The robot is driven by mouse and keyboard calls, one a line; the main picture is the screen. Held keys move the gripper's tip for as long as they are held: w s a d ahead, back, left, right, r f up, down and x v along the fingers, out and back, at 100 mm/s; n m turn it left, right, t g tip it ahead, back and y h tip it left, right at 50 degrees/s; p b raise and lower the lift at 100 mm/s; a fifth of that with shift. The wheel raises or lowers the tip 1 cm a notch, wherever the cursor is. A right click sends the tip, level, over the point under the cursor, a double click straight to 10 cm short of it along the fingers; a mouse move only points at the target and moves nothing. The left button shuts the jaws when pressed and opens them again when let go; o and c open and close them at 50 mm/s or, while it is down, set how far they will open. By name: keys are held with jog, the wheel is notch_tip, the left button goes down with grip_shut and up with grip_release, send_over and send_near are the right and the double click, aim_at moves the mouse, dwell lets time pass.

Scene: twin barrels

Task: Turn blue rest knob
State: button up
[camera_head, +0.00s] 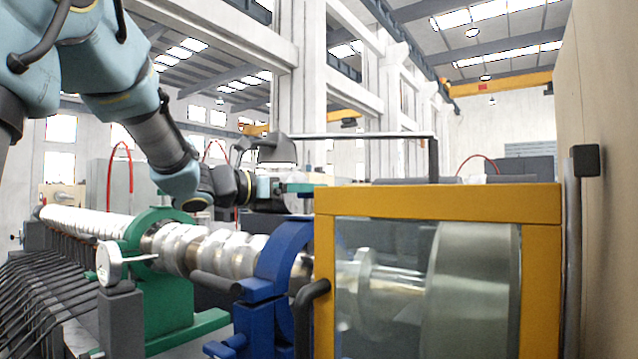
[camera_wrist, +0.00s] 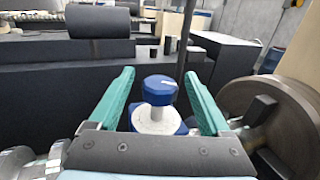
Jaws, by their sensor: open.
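The blue rest (camera_head: 285,262) stands around the silver shaft in the middle of the head view, left of the yellow-framed guard. In the wrist view its blue knob (camera_wrist: 160,88), with a faceted top on a pale round collar, sits between the two green fingers. My gripper (camera_wrist: 159,76) is open, with one finger on each side of the knob and a visible gap on both sides. In the head view my gripper (camera_head: 302,188) is above the blue rest; the knob cannot be made out clearly there.
The yellow-framed guard (camera_head: 437,196) with a clear panel stands close on the right. A green rest (camera_head: 165,285) stands on the left around the silver shaft (camera_head: 205,250). The wrist view shows a large grey disc (camera_wrist: 285,115) on the right and dark blocks behind the knob.

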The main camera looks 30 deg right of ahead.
jog(key=shift+w+d+p, duration=0.15)
jog(key=shift+d+p, duration=0.1)
jog(key=shift+d, duration=0.7)
jog(key=shift+w+d+p, duration=0.15)
jog(key=shift+d+p, duration=0.05)
jog(key=shift+d, duration=0.7)
jog(key=shift+c, duration=0.3)
grip_shut()
